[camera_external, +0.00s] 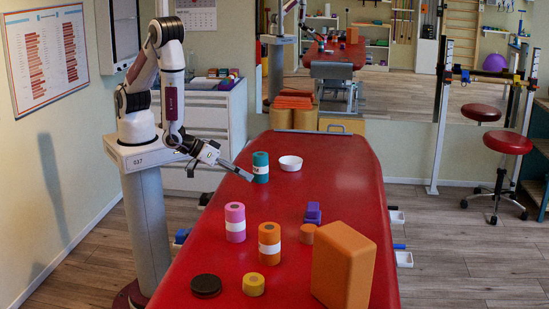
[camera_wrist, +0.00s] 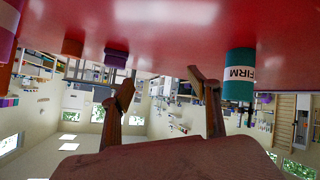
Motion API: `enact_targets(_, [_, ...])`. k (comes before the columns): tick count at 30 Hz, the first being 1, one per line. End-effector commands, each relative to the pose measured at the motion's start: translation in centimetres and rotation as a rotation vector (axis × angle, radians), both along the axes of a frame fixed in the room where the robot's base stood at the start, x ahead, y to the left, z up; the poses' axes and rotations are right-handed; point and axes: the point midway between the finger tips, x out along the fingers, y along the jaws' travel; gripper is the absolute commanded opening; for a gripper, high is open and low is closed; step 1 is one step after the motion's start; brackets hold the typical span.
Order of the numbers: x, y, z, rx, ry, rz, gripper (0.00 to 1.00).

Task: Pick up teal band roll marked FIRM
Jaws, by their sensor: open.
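The teal band roll (camera_external: 260,167) stands upright on the red treatment table (camera_external: 335,180), with a pale label band around it. In the wrist view, which is upside down, the roll (camera_wrist: 239,84) hangs at the right and its white label reads FIRM. My gripper (camera_external: 245,174) is low over the table's left side, just left of the roll in the outside view. In the wrist view my gripper (camera_wrist: 162,82) has its two fingers spread with nothing between them. The roll lies outside them, beyond the right finger. Whether that finger touches it is not clear.
Nearer are a pink roll (camera_external: 235,224), an orange roll (camera_external: 269,244), a purple block (camera_external: 313,213), a yellow roll (camera_external: 253,285), dark discs (camera_external: 206,286) and a large orange block (camera_external: 343,266).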

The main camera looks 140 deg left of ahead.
Motion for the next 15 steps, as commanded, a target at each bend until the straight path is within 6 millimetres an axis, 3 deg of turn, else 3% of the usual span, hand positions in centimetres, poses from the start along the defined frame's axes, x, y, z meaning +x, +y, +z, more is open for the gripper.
enact_targets(6, [-3.0,2.5,-1.7,0.114,0.016,0.077,0.61])
enact_targets(15, [-7.1,5.0,-2.6,0.289,0.039,0.148,0.61])
